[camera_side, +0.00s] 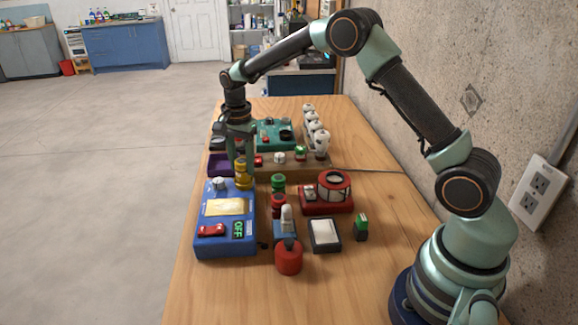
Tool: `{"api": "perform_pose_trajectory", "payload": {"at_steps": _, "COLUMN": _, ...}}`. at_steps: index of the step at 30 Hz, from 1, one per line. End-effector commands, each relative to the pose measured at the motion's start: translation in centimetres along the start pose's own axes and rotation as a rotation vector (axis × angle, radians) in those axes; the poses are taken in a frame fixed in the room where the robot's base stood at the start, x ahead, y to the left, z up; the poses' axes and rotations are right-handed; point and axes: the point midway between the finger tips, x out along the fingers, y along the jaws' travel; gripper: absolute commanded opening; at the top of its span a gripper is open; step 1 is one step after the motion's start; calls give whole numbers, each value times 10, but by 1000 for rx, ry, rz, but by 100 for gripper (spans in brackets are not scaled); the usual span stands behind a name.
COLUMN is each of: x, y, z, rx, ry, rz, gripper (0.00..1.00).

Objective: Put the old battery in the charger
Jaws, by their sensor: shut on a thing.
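My gripper (240,160) points down over the far end of a blue box (223,246). Its jaws are shut on what looks like a yellow ribbed cylinder (243,178); the jaws partly hide it. I cannot tell whether the cylinder touches the box. The box has a pale panel, a white knob, a red switch and a display reading "OFF". I cannot tell for sure which thing is the charger. A green cylinder (278,182) and a dark red one (278,203) stand to the right of the box.
A red device with a round drum (332,190), a black-and-white block (324,235), a small green block (361,228) and a red cylinder (288,259) stand nearby. A teal box (274,135) and white knobbed posts (316,130) are farther back.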

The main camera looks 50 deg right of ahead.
Motion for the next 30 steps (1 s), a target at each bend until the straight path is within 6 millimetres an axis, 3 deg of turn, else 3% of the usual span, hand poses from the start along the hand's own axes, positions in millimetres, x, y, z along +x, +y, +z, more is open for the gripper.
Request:
{"api": "perform_pose_trajectory", "payload": {"at_steps": 14, "x": 9, "y": 0, "z": 0, "rx": 0, "ry": 0, "rz": 0, "gripper": 0}}
{"api": "perform_pose_trajectory", "payload": {"at_steps": 15, "x": 9, "y": 0, "z": 0, "rx": 0, "ry": 0, "rz": 0, "gripper": 50}}
{"api": "perform_pose_trajectory", "payload": {"at_steps": 16, "x": 9, "y": 0, "z": 0, "rx": 0, "ry": 0, "rz": 0, "gripper": 59}}
{"api": "perform_pose_trajectory", "payload": {"at_steps": 30, "x": 0, "y": -1, "z": 0, "rx": 0, "ry": 1, "rz": -2, "gripper": 59}}
